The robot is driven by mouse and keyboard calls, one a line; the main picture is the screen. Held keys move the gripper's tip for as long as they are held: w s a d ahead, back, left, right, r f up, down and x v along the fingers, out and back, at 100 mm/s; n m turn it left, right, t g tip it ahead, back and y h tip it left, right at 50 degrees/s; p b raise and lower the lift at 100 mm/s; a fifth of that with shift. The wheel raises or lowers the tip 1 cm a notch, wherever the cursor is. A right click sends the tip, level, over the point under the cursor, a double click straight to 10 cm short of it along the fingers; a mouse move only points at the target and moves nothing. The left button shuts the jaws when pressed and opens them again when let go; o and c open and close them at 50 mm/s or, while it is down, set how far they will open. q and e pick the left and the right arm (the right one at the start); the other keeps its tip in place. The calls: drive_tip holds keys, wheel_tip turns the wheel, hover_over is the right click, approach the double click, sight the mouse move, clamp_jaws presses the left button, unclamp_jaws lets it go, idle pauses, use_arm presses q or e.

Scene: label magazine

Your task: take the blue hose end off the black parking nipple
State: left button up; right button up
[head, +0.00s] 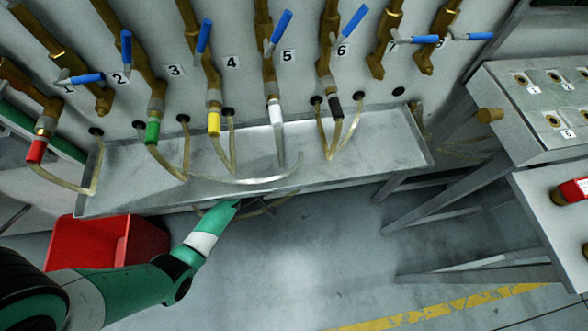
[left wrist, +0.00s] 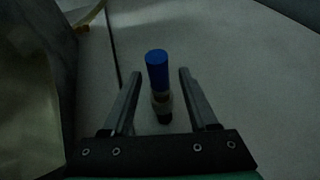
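The blue hose end (left wrist: 157,72) shows in the left wrist view as a short blue sleeve with a greyish collar (left wrist: 161,100) below it. A dark piece (left wrist: 164,117) at the collar's lower end may be the black parking nipple, but the dim light leaves this unclear. My left gripper (left wrist: 160,74) is open, with one finger on each side of the blue hose end and gaps on both sides. In the head view my left arm reaches under the metal tray, which hides the gripper and the blue hose end. My right gripper is in neither view.
The metal tray (head: 340,158) overhangs my left arm. Hoses with red (head: 35,151), green (head: 152,132), yellow (head: 214,122), white (head: 275,112) and black (head: 335,106) ends hang from valves above it. A red bin (head: 90,243) stands left, close to my arm.

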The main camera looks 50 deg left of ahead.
use_arm(q)
clamp_jaws()
drive_tip(key=shift+d, duration=0.15)
drive_tip(key=shift+s+d+p, duration=0.15)
drive_tip(key=shift+s+d, duration=0.5)
drive_tip(key=shift+d, duration=0.3)
drive_tip(key=shift+s+d+p, duration=0.15)
drive_tip(key=shift+s+d, duration=0.5)
drive_tip(key=shift+d, duration=0.3)
